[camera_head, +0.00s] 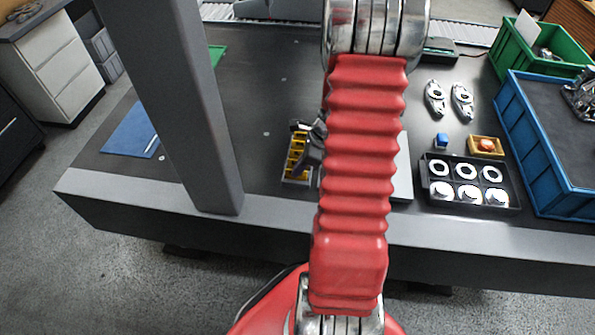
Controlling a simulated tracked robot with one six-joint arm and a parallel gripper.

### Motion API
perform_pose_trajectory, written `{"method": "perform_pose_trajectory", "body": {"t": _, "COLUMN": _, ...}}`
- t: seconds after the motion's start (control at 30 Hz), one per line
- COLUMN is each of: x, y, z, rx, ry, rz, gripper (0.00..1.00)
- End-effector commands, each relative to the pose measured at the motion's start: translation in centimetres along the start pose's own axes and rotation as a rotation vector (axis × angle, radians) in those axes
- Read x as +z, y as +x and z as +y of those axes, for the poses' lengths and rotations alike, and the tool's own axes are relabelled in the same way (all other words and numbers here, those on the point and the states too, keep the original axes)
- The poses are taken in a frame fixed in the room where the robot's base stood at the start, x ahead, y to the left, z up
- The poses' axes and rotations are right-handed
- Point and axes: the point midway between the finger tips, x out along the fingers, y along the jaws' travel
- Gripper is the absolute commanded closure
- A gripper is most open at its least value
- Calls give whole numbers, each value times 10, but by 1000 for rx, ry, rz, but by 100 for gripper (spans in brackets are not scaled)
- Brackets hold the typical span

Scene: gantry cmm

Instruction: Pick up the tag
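I cannot make out a tag with certainty in this view. My red arm runs up the middle of the picture and hides part of the table behind it. A dark part that looks like my gripper (314,146) shows at the arm's left edge, over or beside a black rack with yellow slots (296,160). Its fingertips are too small and too covered to tell whether they are open or shut. A small blue block (441,141) stands right of the arm, beside a small orange tray (486,146) holding a round orange-and-white thing.
A black tray (468,207) holds several metal rings. Two metal parts (449,98) lie behind it. A blue crate (546,185) and a green crate (530,62) stand at the right. A grey column (187,110) rises at the left, near a blue sheet (131,131).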

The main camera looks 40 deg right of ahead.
Motion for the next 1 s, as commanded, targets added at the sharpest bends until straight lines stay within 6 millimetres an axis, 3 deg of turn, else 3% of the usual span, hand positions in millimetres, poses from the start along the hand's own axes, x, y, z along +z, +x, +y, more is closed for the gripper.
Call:
{"method": "perform_pose_trajectory", "body": {"t": 0.27, "x": 10, "y": -24, "z": -1, "rx": -3, "ry": -3, "rz": 0, "gripper": 100}}
{"method": "perform_pose_trajectory", "body": {"t": 0.7, "x": 34, "y": -83, "z": 0, "rx": -2, "ry": -1, "rz": -1, "gripper": 100}}
{"method": "perform_pose_trajectory", "body": {"t": 1.0, "x": 38, "y": -91, "z": 0, "rx": 0, "ry": 0, "rz": 0, "gripper": 100}}
